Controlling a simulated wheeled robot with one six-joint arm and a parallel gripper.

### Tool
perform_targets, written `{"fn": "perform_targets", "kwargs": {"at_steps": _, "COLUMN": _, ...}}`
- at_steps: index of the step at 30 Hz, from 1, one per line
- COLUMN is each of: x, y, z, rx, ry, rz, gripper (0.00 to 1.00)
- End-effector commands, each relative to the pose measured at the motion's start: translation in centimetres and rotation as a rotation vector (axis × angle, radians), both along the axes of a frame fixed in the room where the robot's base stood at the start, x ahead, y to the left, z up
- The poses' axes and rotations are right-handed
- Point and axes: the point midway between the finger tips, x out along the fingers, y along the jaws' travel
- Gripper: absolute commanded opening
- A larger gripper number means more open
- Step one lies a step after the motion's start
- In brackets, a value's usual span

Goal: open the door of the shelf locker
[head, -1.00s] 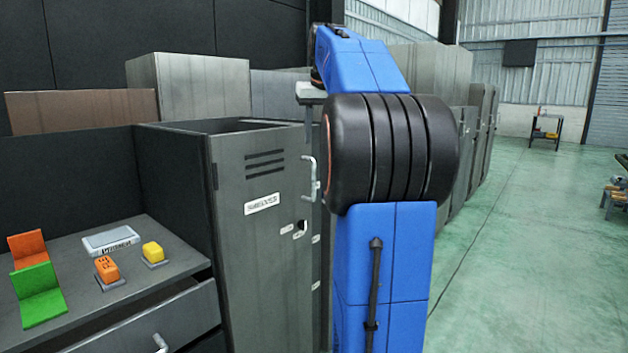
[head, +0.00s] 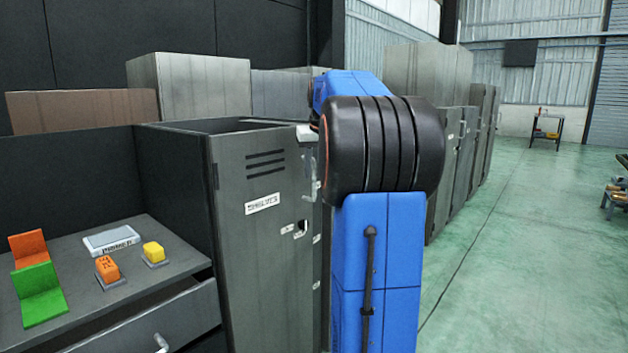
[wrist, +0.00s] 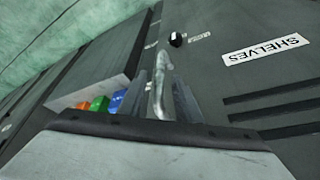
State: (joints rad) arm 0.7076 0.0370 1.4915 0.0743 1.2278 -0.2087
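The shelf locker (head: 265,230) is a tall dark grey cabinet with a "SHELVES" label (head: 262,203) and vent slots on its front. Its door looks shut. The pale upright door handle (head: 313,183) is partly hidden behind my gripper in the head view. In the wrist view the handle (wrist: 160,85) stands between my two fingers, with a gap visible on each side. My gripper (wrist: 162,98) is open around the handle; I cannot see contact. The label (wrist: 265,48) also shows in the wrist view.
A desk (head: 185,265) at left holds an orange and green stand, a grey pad, and orange and yellow buttons. Its drawer (head: 150,325) is partly pulled out. More grey cabinets (head: 465,150) stand behind. The green floor (head: 510,250) to the right is open.

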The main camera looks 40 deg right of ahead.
Motion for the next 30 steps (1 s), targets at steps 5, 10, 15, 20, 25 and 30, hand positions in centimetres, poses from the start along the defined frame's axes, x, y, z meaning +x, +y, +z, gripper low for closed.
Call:
{"fn": "perform_targets", "kwargs": {"at_steps": 5, "x": 0.8, "y": -0.5, "z": -2.3, "rx": 0.0, "ry": 0.0, "rz": 0.0, "gripper": 0.31}}
{"fn": "perform_targets", "kwargs": {"at_steps": 10, "x": 1.2, "y": -0.7, "z": -3.4, "rx": 0.0, "ry": 0.0, "rz": 0.0, "gripper": 0.31}}
{"fn": "perform_targets", "kwargs": {"at_steps": 15, "x": 1.3, "y": -0.8, "z": -3.6, "rx": 0.0, "ry": -0.001, "rz": 0.0, "gripper": 0.31}}
{"fn": "perform_targets", "kwargs": {"at_steps": 20, "x": 1.3, "y": -0.7, "z": -3.6, "rx": 0.0, "ry": -0.001, "rz": 0.0, "gripper": 0.31}}
{"fn": "perform_targets", "kwargs": {"at_steps": 25, "x": 1.3, "y": -0.7, "z": -3.6, "rx": 0.0, "ry": -0.001, "rz": 0.0, "gripper": 0.0}}
{"fn": "perform_targets", "kwargs": {"at_steps": 30, "x": 1.2, "y": -0.7, "z": -3.6, "rx": -0.001, "ry": -0.001, "rz": -0.001, "gripper": 0.0}}
